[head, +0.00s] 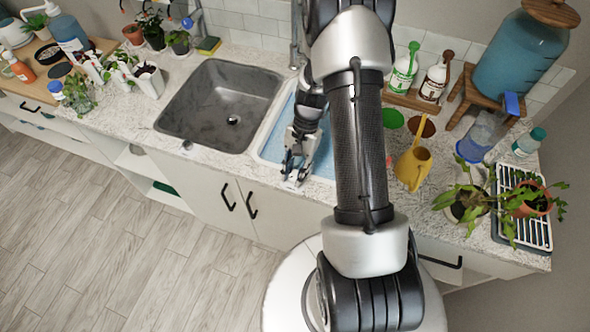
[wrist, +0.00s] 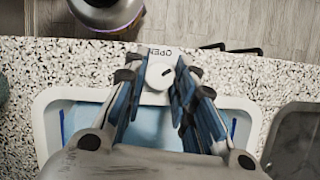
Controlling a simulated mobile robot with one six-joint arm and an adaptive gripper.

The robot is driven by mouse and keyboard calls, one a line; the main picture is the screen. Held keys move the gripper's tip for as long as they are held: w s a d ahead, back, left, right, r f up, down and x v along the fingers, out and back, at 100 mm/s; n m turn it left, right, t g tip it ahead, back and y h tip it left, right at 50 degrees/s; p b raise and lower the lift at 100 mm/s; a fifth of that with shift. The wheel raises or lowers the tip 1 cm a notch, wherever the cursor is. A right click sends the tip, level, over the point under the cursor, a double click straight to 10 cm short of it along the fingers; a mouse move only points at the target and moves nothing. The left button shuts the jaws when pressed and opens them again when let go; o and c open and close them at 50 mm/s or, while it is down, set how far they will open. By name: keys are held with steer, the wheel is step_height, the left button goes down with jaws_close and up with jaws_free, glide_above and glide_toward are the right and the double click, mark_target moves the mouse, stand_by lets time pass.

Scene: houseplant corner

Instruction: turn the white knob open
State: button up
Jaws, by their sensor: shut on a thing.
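The white knob (wrist: 158,76) sits on a pale plate at the counter's front edge, in front of the blue-lined basin. It is round with a short dark mark on its face, and the word OPEN is printed on the plate beside it. My gripper (wrist: 159,68) has its blue-lined fingers on both sides of the knob and is shut on it. In the head view my gripper (head: 294,171) reaches down to the counter edge, and its fingers largely hide the knob there.
The blue-lined basin (head: 274,132) lies right behind the knob, with the grey sink (head: 205,120) to its left. Cabinet doors with black handles are below.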

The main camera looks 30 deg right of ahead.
steer(key=n+h, duration=0.1)
steer(key=n, duration=0.2)
steer(key=n+g, duration=0.1)
steer(key=n, duration=0.1)
steer(key=shift+w+a+n+h+p, duration=0.1)
steer(key=shift+w+n+h+p, duration=0.05)
steer(key=shift+n+h+p, duration=0.25)
steer(key=n, duration=0.2)
steer(key=n+g+h, duration=0.1)
steer(key=n, duration=0.1)
steer(key=shift+a+n+h, duration=0.1)
steer(key=shift+n+h, duration=0.2)
steer(key=o, duration=1.1)
steer(key=shift+c, duration=0.2)
steer(key=v, duration=1.2)
